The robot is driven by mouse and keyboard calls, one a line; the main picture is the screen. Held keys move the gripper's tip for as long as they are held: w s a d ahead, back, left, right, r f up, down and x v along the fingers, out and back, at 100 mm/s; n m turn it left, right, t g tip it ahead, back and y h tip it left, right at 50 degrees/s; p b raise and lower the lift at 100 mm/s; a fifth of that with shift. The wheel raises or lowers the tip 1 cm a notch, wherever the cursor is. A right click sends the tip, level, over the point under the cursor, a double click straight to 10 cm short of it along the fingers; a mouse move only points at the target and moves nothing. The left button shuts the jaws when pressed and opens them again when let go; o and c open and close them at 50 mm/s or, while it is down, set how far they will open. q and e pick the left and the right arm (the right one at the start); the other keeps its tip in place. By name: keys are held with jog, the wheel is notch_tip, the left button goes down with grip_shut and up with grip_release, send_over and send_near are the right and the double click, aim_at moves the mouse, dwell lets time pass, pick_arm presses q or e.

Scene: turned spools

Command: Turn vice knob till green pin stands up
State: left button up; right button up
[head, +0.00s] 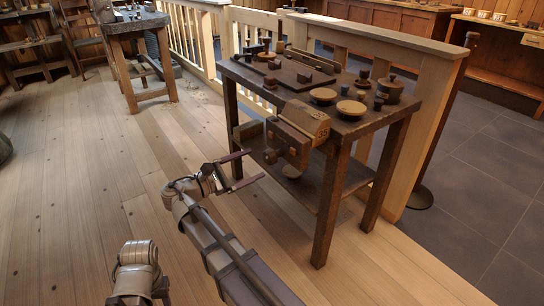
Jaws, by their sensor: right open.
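A wooden vice (304,121) is fixed to the front edge of the dark workbench (345,128). Its lighter block has dark markings, and a darker front part (289,141) carries small round pieces. A small dark round end (270,156), possibly the knob, faces my side. I cannot make out a green pin. My right gripper (257,164) is open and empty, its two dark reddish fingers pointing at the vice's front from the left and low. The fingertips look close to the round end, but I cannot tell whether they touch. Only part of my left arm shows at the bottom left.
Bowls (351,109), a lidded pot (390,88) and small turned pieces crowd the bench top. A lower shelf and thick legs stand below. A wooden railing (430,100) runs behind. The plank floor (95,190) to the left is clear.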

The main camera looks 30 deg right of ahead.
aim_at(266, 159)
jog(key=shift+d+n, duration=0.1)
jog(key=shift+n, duration=0.8)
jog(key=shift+w+d, duration=0.15)
jog(key=shift+d, duration=1.8)
jog(key=shift+w+d, duration=0.15)
jog(key=shift+d, duration=1.75)
jog(key=c, duration=1.4)
